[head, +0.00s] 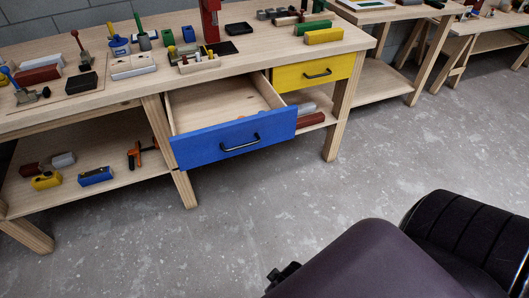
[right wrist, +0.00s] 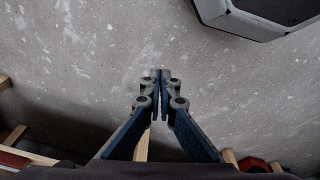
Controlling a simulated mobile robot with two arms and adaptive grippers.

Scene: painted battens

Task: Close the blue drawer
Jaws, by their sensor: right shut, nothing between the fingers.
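The blue drawer (head: 235,139) is pulled well out of the workbench (head: 92,125) in the head view. Its blue front has a black bar handle (head: 240,146), and the bare wooden inside that shows looks empty. My right gripper (right wrist: 160,76) is shut and empty in the right wrist view, with bare floor behind its fingertips. In the head view my right arm is at the lower right, apart from the drawer front, with floor between them. My left gripper is in neither view.
A yellow drawer (head: 312,73) beside it is shut. The bench top holds a red press-like tool (head: 210,20), coloured blocks and small tools. A lower shelf (head: 122,181) holds more blocks and an orange clamp. The grey concrete floor (head: 290,200) before the drawer is clear.

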